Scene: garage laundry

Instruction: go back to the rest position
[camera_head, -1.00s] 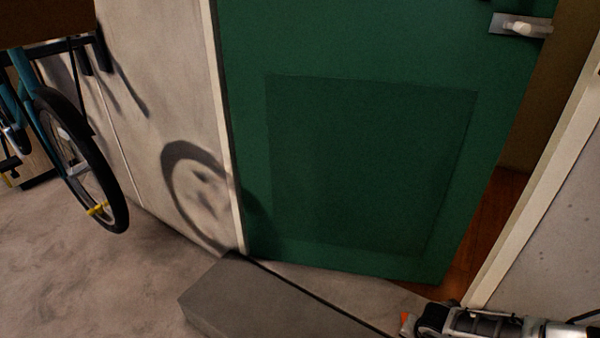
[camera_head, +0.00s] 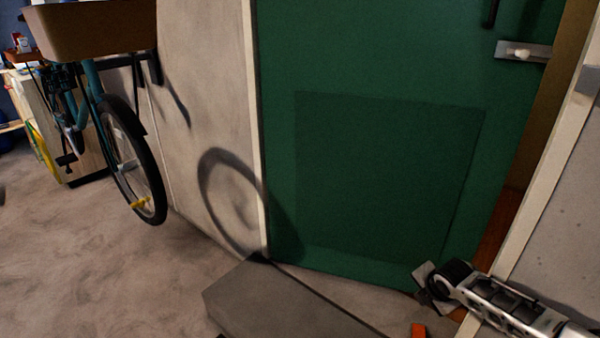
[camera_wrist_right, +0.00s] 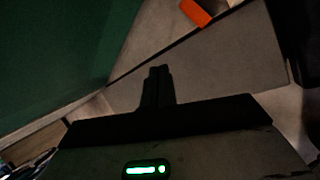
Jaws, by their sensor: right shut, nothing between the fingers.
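My right gripper (camera_head: 428,287) shows at the lower right of the head view, in front of the bottom edge of the green door (camera_head: 385,180). In the right wrist view its two dark fingers (camera_wrist_right: 158,85) are together with nothing between them. They point towards the grey step (camera_wrist_right: 225,60), and the green door (camera_wrist_right: 50,55) fills the left side. My left gripper is not in view.
The door stands ajar, with a gap at its right side. The grey step (camera_head: 265,300) lies before it. A small orange object (camera_head: 418,330) is near the step's right end. A bicycle (camera_head: 125,160) hangs on the left wall. Floor at left is clear.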

